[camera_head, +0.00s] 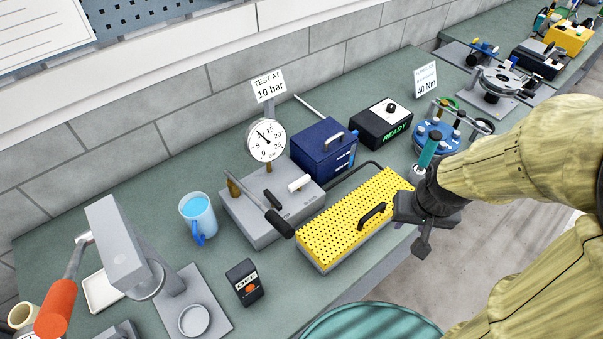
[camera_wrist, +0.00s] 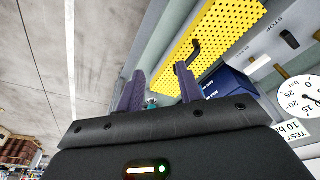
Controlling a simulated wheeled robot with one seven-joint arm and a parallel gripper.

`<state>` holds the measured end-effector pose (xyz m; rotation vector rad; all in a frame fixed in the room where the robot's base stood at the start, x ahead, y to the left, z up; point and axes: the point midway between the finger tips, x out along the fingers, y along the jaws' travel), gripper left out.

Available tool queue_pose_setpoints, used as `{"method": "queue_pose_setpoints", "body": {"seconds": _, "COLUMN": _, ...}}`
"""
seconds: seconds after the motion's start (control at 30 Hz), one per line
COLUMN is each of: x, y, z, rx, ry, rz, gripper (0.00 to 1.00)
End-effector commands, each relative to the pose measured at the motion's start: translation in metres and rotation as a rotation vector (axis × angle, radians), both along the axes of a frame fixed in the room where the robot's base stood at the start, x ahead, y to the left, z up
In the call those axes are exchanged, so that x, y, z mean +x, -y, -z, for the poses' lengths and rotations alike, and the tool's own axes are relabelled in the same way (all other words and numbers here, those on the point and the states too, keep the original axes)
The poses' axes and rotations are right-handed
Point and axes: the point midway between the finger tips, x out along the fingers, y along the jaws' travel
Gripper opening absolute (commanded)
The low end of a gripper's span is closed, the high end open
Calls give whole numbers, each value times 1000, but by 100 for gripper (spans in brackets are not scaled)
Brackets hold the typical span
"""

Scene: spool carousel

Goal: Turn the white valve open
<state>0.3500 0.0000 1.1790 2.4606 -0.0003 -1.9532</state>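The white valve (camera_head: 299,184) is a short white lever on top of the grey test pump block (camera_head: 245,212). It lies right of a similar black lever (camera_head: 272,199) and in front of the blue box (camera_head: 324,150). My gripper (camera_head: 414,228) is well right of the valve, by the right end of the yellow perforated cover (camera_head: 345,228), and not touching the valve. In the wrist view my gripper (camera_wrist: 160,88) has its two fingers apart, with nothing clearly held.
The pump's long lever (camera_head: 264,208) slants across the block's front. A pressure gauge (camera_head: 266,140) stands behind it. A teal-handled item (camera_head: 428,150) stands close behind my gripper. A blue mug (camera_head: 198,216) and a black meter (camera_head: 245,282) are to the left. The air above the valve looks clear.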

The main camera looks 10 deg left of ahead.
Motion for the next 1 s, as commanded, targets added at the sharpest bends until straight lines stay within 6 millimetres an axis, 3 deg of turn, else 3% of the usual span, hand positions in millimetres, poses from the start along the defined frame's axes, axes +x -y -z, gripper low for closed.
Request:
{"method": "queue_pose_setpoints", "body": {"seconds": 0.17, "x": 8, "y": -4, "z": -2, "rx": 6, "ry": -4, "rz": 13, "gripper": 36}}
{"method": "queue_pose_setpoints", "body": {"seconds": 0.37, "x": 56, "y": -32, "z": -11, "rx": 44, "ry": -41, "rz": 116, "gripper": 36}}
{"method": "queue_pose_setpoints", "body": {"seconds": 0.57, "x": 121, "y": -85, "z": -21, "rx": 85, "ry": -106, "rz": 299, "gripper": 36}}
{"method": "queue_pose_setpoints", "body": {"seconds": 0.7, "x": 157, "y": -132, "z": -24, "rx": 98, "ry": -149, "rz": 430, "gripper": 36}}
{"method": "queue_pose_setpoints", "body": {"seconds": 0.83, "x": 182, "y": -183, "z": -25, "rx": 97, "ry": -185, "rz": 546, "gripper": 36}}
{"method": "queue_pose_setpoints", "body": {"seconds": 1.0, "x": 198, "y": -237, "z": -25, "rx": 87, "ry": -213, "rz": 671, "gripper": 36}}
